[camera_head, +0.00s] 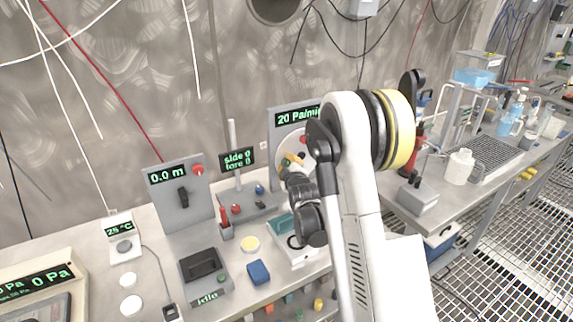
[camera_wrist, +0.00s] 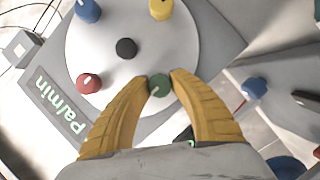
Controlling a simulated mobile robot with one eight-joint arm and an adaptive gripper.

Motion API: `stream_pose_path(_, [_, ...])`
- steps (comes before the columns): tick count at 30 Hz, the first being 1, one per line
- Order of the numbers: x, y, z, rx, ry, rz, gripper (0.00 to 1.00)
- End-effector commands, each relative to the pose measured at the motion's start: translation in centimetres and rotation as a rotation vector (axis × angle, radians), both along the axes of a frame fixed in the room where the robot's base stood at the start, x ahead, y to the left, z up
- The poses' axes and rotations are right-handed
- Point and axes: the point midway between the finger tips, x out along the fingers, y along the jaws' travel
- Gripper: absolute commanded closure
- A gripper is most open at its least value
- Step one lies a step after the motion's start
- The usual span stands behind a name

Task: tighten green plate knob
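The green knob (camera_wrist: 160,87) sits near the rim of a round white plate (camera_wrist: 105,65) in the wrist view. My gripper (camera_wrist: 161,80) has its two yellow fingers on either side of this knob, with the tips appearing to touch it. The plate also carries a black knob (camera_wrist: 126,48) in the middle, a red knob (camera_wrist: 88,83), a blue knob (camera_wrist: 88,10) and a yellow knob (camera_wrist: 160,9).
Left of the plate panel stand a small display post (camera_head: 237,158) and a grey panel reading 0.0 m (camera_head: 179,195). A blue block (camera_head: 258,272) and a dark-topped box (camera_head: 203,268) lie on the bench. A grey box (camera_head: 414,197) stands on the right bench.

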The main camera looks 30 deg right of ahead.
Motion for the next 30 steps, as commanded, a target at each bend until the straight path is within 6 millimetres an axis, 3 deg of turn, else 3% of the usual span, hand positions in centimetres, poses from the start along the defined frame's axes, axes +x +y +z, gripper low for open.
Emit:
stream_pose_path(14, [0.01, -0.05, 0.09, 0.112, 0.004, 0.0, 1.0])
stream_pose_path(30, [0.04, -0.13, 0.1, 0.593, 0.019, -0.001, 1.0])
